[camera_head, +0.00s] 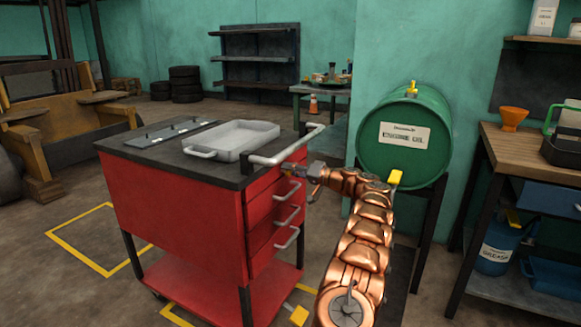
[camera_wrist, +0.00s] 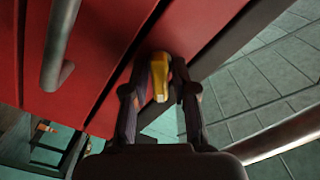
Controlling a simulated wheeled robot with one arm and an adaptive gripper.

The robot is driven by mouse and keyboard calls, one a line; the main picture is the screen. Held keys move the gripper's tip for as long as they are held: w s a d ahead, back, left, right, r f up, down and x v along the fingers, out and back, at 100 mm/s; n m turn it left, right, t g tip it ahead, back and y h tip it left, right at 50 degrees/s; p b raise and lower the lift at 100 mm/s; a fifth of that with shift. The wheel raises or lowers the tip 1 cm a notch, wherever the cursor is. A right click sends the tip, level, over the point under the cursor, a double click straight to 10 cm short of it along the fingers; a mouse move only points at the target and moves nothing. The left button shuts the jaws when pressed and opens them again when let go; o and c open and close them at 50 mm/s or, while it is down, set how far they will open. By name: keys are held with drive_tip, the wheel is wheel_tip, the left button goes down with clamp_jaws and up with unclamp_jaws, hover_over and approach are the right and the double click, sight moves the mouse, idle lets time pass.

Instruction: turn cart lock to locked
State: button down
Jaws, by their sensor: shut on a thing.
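The red tool cart (camera_head: 180,205) stands left of my arm in the head view, with a dark top and grey drawer handles. The cart lock shows in the wrist view as a small yellow lever (camera_wrist: 159,72) on the cart's red drawer side. My gripper (camera_wrist: 158,95) is shut on this lever, with one dark finger on each side of it. In the head view my gripper (camera_head: 296,170) is at the cart's upper right corner, just below the push bar (camera_head: 283,152). The lever's base and its lock marking cannot be made out.
A grey tray (camera_head: 234,138) and a dark panel (camera_head: 168,133) lie on the cart top. A green oil drum (camera_head: 400,150) on a stand is close right of my arm. A wooden workbench (camera_head: 540,150) stands further right. Open floor lies left of the cart.

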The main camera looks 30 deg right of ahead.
drive_tip(key=m+p, duration=0.2)
drive_tip(key=m, duration=0.2)
drive_tip(key=shift+f+m+p, duration=0.15)
drive_tip(key=shift+m+p, duration=0.8)
drive_tip(key=shift+m, duration=0.85)
drive_tip(key=c, duration=1.2)
unclamp_jaws()
drive_tip(key=shift+o, duration=0.2)
drive_tip(key=v, duration=1.2)
